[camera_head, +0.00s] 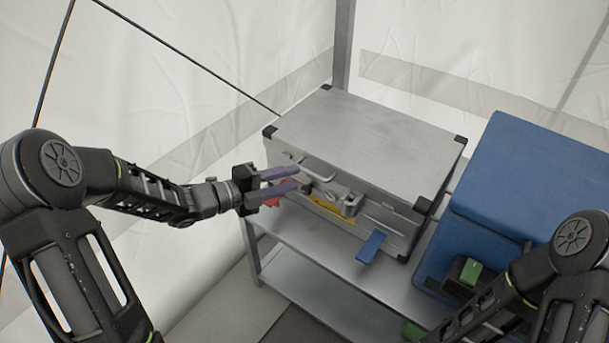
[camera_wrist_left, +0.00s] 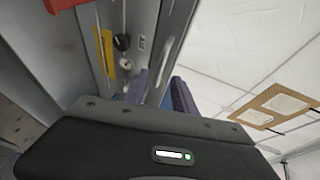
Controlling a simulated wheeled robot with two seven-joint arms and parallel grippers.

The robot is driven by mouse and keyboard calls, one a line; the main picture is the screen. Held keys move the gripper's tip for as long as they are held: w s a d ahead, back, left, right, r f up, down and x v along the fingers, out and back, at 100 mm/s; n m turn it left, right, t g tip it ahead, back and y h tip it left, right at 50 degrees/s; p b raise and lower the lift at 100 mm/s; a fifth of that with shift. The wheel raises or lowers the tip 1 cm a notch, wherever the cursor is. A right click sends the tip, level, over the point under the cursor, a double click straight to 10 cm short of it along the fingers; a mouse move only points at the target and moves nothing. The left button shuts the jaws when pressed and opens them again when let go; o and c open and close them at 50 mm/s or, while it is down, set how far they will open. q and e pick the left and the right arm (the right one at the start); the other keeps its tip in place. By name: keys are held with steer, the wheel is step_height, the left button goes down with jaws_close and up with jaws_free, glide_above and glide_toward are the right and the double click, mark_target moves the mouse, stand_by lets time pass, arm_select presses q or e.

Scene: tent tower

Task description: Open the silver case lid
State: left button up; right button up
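The silver case (camera_head: 365,140) lies on a grey metal shelf with its lid down; it also shows in the left wrist view (camera_wrist_left: 145,20). Its lid has black corners, and a handle (camera_head: 318,168) and latches are on the front face. My left gripper (camera_head: 296,177) is open, with its two purple fingers apart at the case's front left, near the handle. In the left wrist view the fingers (camera_wrist_left: 158,92) have a gap between them, and I see nothing held. Whether a finger touches the handle I cannot tell.
A blue case (camera_head: 530,185) stands right of the silver case. A yellow piece (camera_head: 332,208), a blue tag (camera_head: 371,246) and a red piece (camera_head: 272,201) are at the silver case's front. The shelf (camera_head: 330,270) has bare room in front. A shelf post (camera_head: 343,45) rises behind.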

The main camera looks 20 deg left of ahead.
arm_select(q)
steer(key=x, duration=0.4)
steer(key=shift+w+d+f, duration=0.15)
steer(key=shift+w+d, duration=0.1)
steer(key=shift+w, duration=0.05)
steer(key=shift+c, duration=0.2)
jaws_close()
stand_by(0.9)
